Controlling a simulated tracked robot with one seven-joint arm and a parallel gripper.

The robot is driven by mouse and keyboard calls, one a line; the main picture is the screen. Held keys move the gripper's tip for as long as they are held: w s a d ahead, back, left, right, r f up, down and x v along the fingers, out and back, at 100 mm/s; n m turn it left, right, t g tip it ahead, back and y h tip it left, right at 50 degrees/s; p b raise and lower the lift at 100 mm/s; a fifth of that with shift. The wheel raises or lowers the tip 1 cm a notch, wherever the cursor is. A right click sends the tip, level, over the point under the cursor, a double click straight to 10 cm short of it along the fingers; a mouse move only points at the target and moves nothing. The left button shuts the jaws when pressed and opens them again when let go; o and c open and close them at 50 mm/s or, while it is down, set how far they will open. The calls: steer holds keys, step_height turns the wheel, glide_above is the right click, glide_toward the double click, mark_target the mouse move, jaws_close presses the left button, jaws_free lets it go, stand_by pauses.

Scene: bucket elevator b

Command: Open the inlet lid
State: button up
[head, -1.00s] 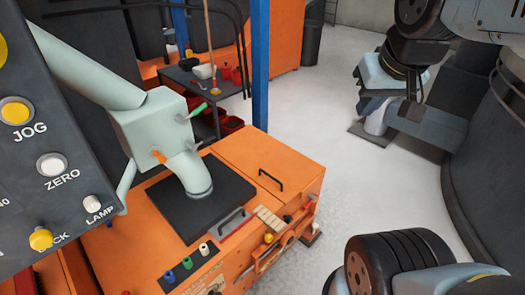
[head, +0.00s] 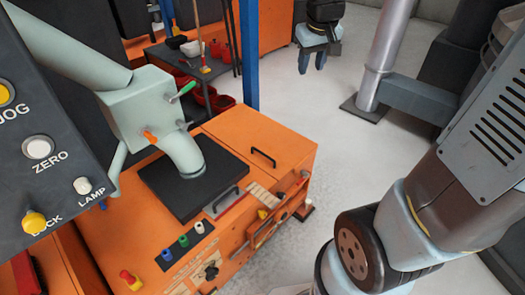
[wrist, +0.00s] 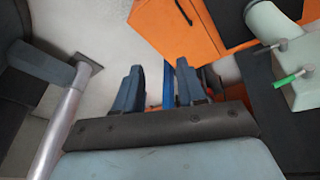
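The orange machine (head: 110,215) stands at the lower left to centre of the head view. An orange panel with a black bar handle (head: 264,158) lies flat on its top right; it also shows in the wrist view with its handle (wrist: 184,12). A dark square plate (head: 205,200) beside it carries the pale green spout (head: 182,155), with a grey handle (head: 222,201) at its front edge. I cannot tell which one is the inlet lid. My gripper (head: 313,62) is open and empty, beyond the machine near the top; its two fingers (wrist: 158,88) show apart in the wrist view.
A control panel (head: 45,150) fills the left edge. A blue post (head: 249,55) rises behind the machine. A grey vertical pipe (head: 385,50) stands at the right. A cart with tools (head: 190,65) is behind. Pale floor (head: 310,120) is free between machine and pipe.

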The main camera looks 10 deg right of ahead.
steer(key=w+a+f+n, duration=0.1)
steer(key=w+a+f, duration=0.2)
steer(key=w+f, duration=0.45)
steer(key=n+g+h, duration=0.1)
steer(key=n+g, duration=0.2)
steer(key=n, duration=0.1)
glide_above(262, 154)
steer(key=s+a, duration=0.2)
step_height(262, 154, down, 29)
steer(key=f, duration=0.4)
steer(key=w+d+f, duration=0.1)
steer(key=f, duration=0.4)
steer(key=w+d+f, duration=0.1)
steer(key=f, duration=0.3)
steer(key=shift+d+f, duration=0.1)
steer(key=shift+f, duration=0.3)
jaws_close()
